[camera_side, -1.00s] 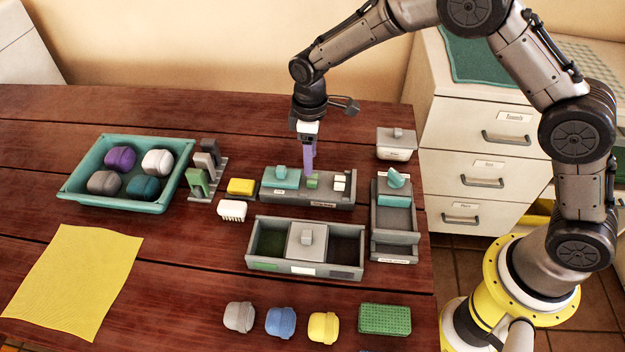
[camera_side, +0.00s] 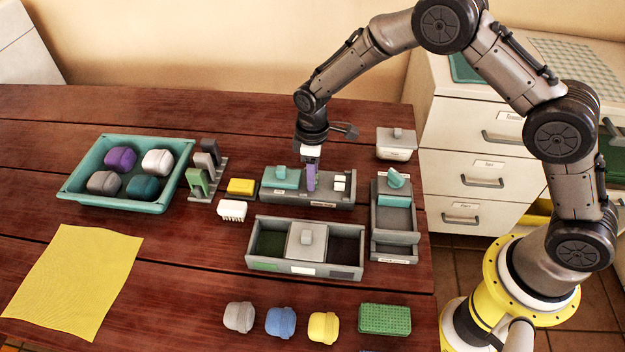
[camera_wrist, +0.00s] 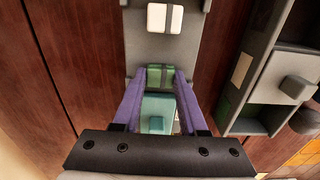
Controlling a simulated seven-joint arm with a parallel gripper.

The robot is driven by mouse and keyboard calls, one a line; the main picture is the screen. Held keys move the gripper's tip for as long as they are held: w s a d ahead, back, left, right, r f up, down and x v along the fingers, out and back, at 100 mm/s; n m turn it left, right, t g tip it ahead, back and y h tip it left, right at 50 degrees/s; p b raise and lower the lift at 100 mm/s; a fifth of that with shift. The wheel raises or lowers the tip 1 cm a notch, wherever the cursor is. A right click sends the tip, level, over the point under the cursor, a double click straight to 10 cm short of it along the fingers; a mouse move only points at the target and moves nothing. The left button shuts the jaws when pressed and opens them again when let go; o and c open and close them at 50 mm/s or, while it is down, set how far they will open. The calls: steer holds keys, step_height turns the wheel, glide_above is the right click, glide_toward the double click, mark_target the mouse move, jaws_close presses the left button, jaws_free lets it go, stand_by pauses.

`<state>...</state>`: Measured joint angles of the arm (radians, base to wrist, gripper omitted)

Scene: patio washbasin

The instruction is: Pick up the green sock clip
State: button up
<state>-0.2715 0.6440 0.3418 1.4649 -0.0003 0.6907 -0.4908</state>
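The green clip (camera_wrist: 160,75) is a small green block on a grey tray (camera_side: 330,200), between a teal block and white pieces. In the side view it is hidden behind my gripper's purple fingers. My gripper (camera_side: 311,187) points straight down at the tray. In the wrist view the two purple fingertips of my gripper (camera_wrist: 161,73) stand apart, one on each side of the green clip. I cannot tell whether they touch it. The clip still sits in its place on the tray.
The teal block (camera_side: 281,178) is close left of my fingers, and white pieces (camera_side: 340,182) are close right. A grey compartment box (camera_side: 260,222) stands in front, and a grey holder (camera_side: 394,242) is at right. A yellow block (camera_side: 241,187) lies left of the tray.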

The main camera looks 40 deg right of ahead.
jaws_close()
steer(key=shift+r, duration=0.1)
